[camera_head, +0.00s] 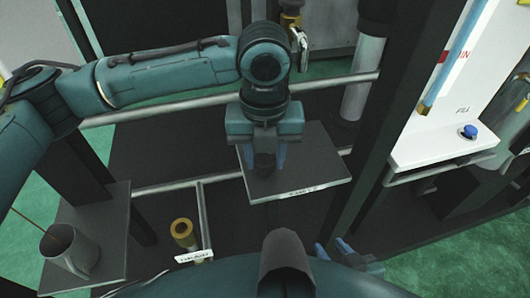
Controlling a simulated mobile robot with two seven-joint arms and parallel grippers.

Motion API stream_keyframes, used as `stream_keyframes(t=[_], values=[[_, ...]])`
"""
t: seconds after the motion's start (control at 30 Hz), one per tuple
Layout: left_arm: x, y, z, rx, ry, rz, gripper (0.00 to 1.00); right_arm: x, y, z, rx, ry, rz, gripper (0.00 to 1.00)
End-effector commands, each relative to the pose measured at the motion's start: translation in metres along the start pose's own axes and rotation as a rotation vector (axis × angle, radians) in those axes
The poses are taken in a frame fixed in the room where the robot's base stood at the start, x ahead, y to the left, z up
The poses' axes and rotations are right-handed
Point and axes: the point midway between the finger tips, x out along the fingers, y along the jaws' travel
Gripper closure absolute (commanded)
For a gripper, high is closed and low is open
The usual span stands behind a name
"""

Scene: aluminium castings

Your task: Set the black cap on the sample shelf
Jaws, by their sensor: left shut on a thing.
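My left gripper (264,158) points down over the grey shelf plate (318,180) in the middle of the head view. It is shut on a dark thing (264,161), which looks like the black cap and is mostly hidden between the fingers. I cannot tell whether the cap touches the plate. The plate has a small white label on its front edge, too small to read surely. My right gripper (333,248) is low in the view, right of centre, with its blue fingers apart and nothing seen between them.
A grey mug (70,250) stands on a plate at the lower left. A brass fitting (183,234) stands behind a white label. Metal rails (235,95) cross behind the plate. A dark post and a white panel (445,135) with a blue knob (468,131) stand to the right.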

Motion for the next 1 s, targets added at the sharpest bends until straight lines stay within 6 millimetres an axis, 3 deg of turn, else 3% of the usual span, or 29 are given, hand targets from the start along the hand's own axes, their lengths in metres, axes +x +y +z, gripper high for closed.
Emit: stream_keyframes(t=[0.03,0.07,0.3,0.67,1.0], values=[[0.002,0.0,0.0,0.0,0.002,0.001,0.86,-0.001,0.0,-0.001,-0.002,0.0,0.0,0.64],[0.002,0.0,0.0,0.0,0.002,0.001,0.64,-0.001,0.0,-0.001,-0.003,-0.001,0.0,0.64],[0.002,0.0,0.0,0.0,0.001,0.0,0.44,-0.001,0.0,0.0,-0.004,-0.001,-0.001,0.64],[-0.005,-0.001,0.0,0.0,-0.002,-0.001,0.43,0.0,-0.001,0.001,-0.002,-0.002,-0.002,0.64],[-0.073,-0.001,0.001,0.0,-0.003,-0.001,0.43,-0.002,-0.001,-0.001,-0.009,-0.006,0.0,0.64]])
